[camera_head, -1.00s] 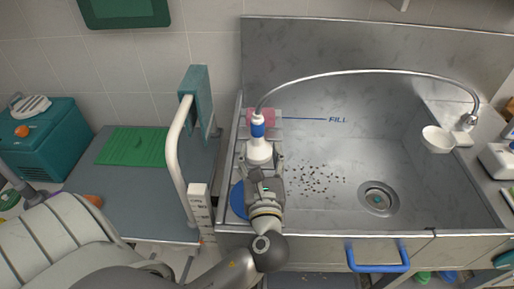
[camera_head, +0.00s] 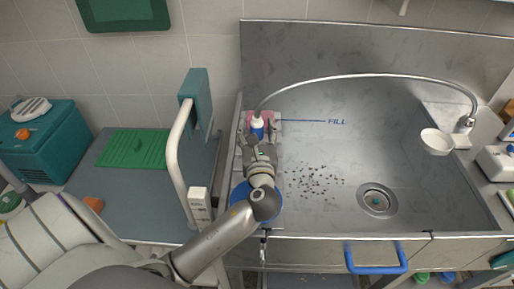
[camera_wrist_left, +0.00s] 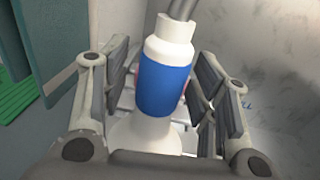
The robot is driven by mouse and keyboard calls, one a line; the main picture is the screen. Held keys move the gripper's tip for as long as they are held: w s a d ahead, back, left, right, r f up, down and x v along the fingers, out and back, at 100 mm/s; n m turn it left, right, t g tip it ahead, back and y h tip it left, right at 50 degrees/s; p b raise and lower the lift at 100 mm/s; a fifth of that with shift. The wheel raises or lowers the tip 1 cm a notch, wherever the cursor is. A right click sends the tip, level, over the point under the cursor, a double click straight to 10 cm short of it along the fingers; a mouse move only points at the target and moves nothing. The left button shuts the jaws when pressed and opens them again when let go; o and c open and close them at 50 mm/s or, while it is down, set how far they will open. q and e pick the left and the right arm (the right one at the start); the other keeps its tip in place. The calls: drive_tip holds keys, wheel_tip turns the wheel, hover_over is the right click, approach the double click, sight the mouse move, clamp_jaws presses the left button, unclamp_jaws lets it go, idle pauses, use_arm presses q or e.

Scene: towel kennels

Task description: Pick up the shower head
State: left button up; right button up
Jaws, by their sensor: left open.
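The shower head (camera_head: 257,127) is white with a blue band and stands at the left side of the steel sink, its hose leaving from the top. In the left wrist view the shower head (camera_wrist_left: 165,85) shows large, with its wide white base lower down. My left gripper (camera_head: 257,135) is open, with one finger on each side of the shower head. In the wrist view gaps show between the fingers and the blue band. In the head view the gripper hides the lower part of the shower head. My right gripper is not in view.
A metal hose (camera_head: 365,76) arches from the shower head to the fitting at the sink's right. A pink cloth (camera_head: 273,116) lies behind it. A blue round thing (camera_head: 238,193) is partly under my arm. A white rail (camera_head: 174,150) stands to the left. The sink floor is mostly open.

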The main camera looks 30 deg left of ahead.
sight(256, 123)
use_arm(q)
clamp_jaws()
idle(0.3)
drive_tip(key=shift+r, duration=0.15)
drive_tip(key=shift+r, duration=0.25)
drive_tip(key=r, duration=0.3)
drive_tip(key=shift+s+r, duration=0.15)
drive_tip(key=shift+s, duration=0.15)
drive_tip(key=s+a+r+p, duration=0.3)
drive_tip(key=s+r+p, duration=0.3)
drive_tip(key=s+r, duration=0.3)
drive_tip(key=s, duration=0.4)
drive_tip(key=shift+a+p, duration=0.3)
drive_tip(key=shift+p, duration=0.1)
